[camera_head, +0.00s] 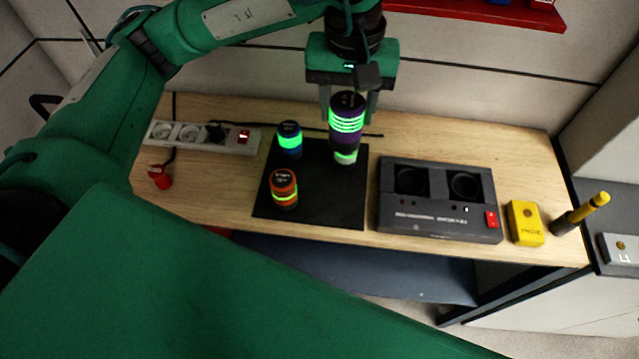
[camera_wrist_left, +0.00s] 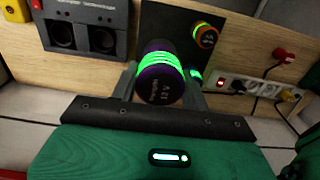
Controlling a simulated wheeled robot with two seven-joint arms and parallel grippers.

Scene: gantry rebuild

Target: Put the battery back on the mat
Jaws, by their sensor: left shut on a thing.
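My left gripper (camera_head: 352,105) is shut on a purple battery (camera_head: 347,118) with bright green glowing bands. The battery hangs upright in front of the far right part of the black mat (camera_head: 325,205). A pale piece with a green glow shows just below it; I cannot tell whether it is part of it or touches the mat. In the left wrist view the purple battery (camera_wrist_left: 160,78) sits between the fingers, its dark marked end towards the camera. A blue battery (camera_head: 290,138) and an orange battery (camera_head: 284,188) stand on the mat. My right gripper is not in view.
A dark charging station (camera_head: 437,222) with two round wells stands right of the mat. A yellow box (camera_head: 525,223) and a yellow-black tool (camera_head: 582,213) are farther right. A power strip (camera_head: 200,138) and a red plug (camera_head: 160,177) lie left. The mat's front right is clear.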

